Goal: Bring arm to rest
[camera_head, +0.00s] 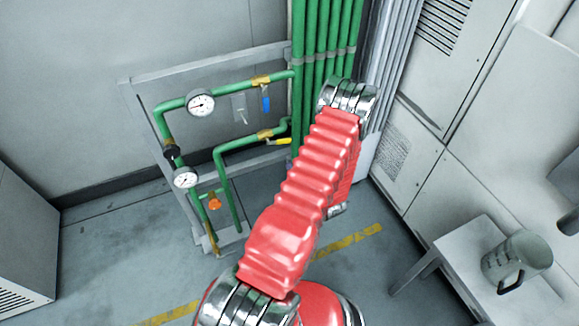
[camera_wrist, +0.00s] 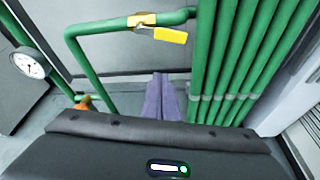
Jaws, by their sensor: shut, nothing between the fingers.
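My red ribbed arm (camera_head: 305,185) stretches up and away through the middle of the head view, toward the green pipes. In the wrist view my gripper (camera_wrist: 161,80) shows as two purple-grey fingers lying side by side. They are shut and nothing is between them. The fingers point toward the wall, below a yellow valve handle (camera_wrist: 170,35) and left of the thick green pipes (camera_wrist: 235,65). No contact with the pipes shows.
The pipe rack has pressure gauges (camera_head: 200,103), a blue handle (camera_head: 266,104) and an orange knob (camera_head: 214,203). Grey cabinets (camera_head: 440,110) stand right. Bare floor (camera_head: 110,245) lies left.

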